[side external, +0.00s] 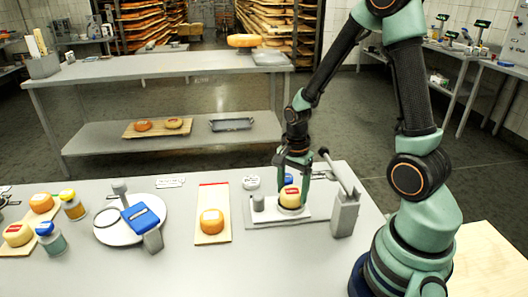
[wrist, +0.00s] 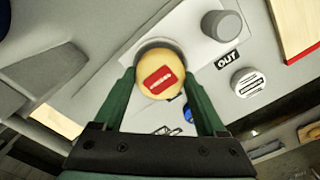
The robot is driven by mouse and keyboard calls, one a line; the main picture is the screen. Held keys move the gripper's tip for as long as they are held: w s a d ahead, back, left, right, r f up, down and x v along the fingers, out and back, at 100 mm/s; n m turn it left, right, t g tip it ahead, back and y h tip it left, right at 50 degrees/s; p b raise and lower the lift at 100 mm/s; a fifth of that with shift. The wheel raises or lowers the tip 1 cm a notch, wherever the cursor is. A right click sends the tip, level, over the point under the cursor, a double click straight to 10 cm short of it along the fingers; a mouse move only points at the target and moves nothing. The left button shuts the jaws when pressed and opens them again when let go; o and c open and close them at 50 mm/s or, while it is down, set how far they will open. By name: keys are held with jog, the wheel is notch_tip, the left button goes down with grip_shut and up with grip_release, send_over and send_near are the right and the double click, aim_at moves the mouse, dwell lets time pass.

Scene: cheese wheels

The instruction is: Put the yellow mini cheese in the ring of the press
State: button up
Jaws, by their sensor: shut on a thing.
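The yellow mini cheese (side external: 290,201) with a red label is held between the fingers of my gripper (side external: 292,188) at the press on the right of the table. The wrist view shows the cheese (wrist: 152,69) label up, with one finger of my gripper (wrist: 160,79) on each side. The press ring (side external: 291,211) is directly under the cheese, its grey rim showing below it. In the wrist view the rim (wrist: 149,43) curves along the cheese's far side. I cannot tell whether the cheese rests inside the ring or just above it; its underside is hidden.
The press lever post (side external: 345,214) stands close right of my gripper. A short grey cylinder (side external: 258,203) is left of the ring. An orange cheese (side external: 212,221) lies on a board further left. A scale with a blue item (side external: 140,216), jars and more cheeses fill the left side.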

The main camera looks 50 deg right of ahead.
jog(key=shift+f, duration=0.45)
jog(key=shift+f, duration=0.15)
jog(key=o, duration=1.4)
